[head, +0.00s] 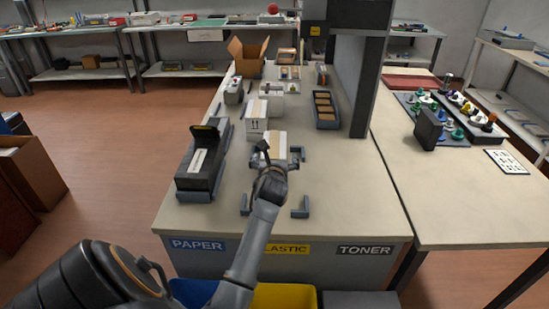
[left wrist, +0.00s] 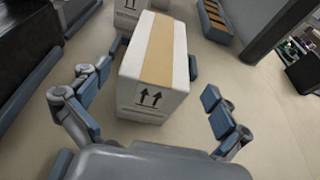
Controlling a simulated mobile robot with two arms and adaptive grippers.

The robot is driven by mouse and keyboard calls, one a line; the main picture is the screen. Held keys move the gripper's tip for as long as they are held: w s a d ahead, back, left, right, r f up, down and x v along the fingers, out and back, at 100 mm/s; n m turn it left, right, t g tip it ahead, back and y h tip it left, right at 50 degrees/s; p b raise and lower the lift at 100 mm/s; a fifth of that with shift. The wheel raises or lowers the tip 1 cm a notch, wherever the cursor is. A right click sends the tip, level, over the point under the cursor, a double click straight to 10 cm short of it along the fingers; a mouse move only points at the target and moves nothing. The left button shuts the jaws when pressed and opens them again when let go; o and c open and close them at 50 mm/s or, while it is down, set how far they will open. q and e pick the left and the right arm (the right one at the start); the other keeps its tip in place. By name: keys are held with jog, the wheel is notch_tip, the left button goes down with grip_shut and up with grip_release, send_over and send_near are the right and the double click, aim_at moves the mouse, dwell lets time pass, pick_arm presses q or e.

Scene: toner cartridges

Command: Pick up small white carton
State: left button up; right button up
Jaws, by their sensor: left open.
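A small white carton (head: 277,140) with a tan tape strip stands on the bench, in front of my left gripper (head: 275,162). In the left wrist view the carton (left wrist: 152,70) shows its top, its tape and two black up arrows on its near face. My left gripper (left wrist: 150,108) is open, with one finger on each side of the carton's near end. Space shows between each finger and the carton, and nothing is held. A second white carton (head: 256,118) with arrows stands just behind; its edge shows in the left wrist view (left wrist: 127,14). My right gripper is not in view.
Grey-blue corner brackets (head: 300,209) stand on the bench around the near carton. A dark device with a slot (head: 200,165) stands to the left. A divided tray (head: 325,110) and a dark column (head: 358,80) are to the right. The bench's front right is clear.

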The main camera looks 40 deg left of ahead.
pick_arm(q)
jog(key=shift+w+a+f, duration=0.2)
jog(key=shift+w+a, duration=0.2)
jog(key=x, duration=0.4)
jog(key=shift+a+f, duration=0.15)
jog(key=shift+f, duration=0.05)
jog(key=shift+w+a+f, duration=0.15)
jog(key=shift+w+a, duration=0.05)
jog(key=shift+a, duration=0.05)
jog(key=shift+c, duration=1.3)
jog(key=c, duration=1.3)
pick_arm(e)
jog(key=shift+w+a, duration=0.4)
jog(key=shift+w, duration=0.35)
